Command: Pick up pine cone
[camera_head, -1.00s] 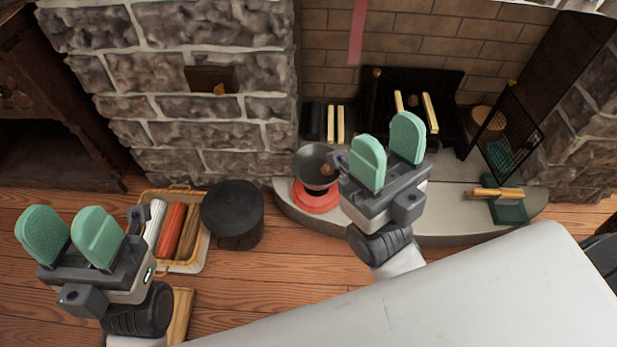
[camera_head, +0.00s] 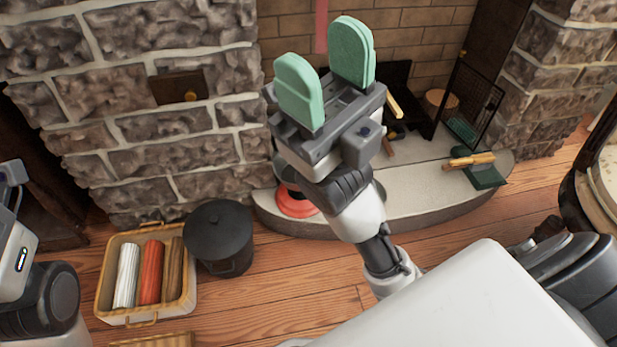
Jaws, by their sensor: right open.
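My right gripper (camera_head: 324,75) is open, its two green fingertip pads apart with nothing between them. It is raised in front of the fireplace and covers most of the scale-like stand with a red base (camera_head: 296,203) on the hearth. I cannot make out a pine cone for certain. A small brown item showed in the stand's bowl earlier, and my gripper now hides that spot. A small brown-gold thing (camera_head: 191,95) sits at the dark recess in the stone wall, too small to identify. Only part of my left arm shows at the left edge, its fingers out of frame.
A wicker basket (camera_head: 103,290) of rolled cloths or logs and a black lidded pot (camera_head: 219,236) stand on the wooden floor. The raised stone hearth (camera_head: 420,196) carries a green dustpan with a brush (camera_head: 479,170) at right. A round-edged piece of furniture (camera_head: 590,190) is at the right edge.

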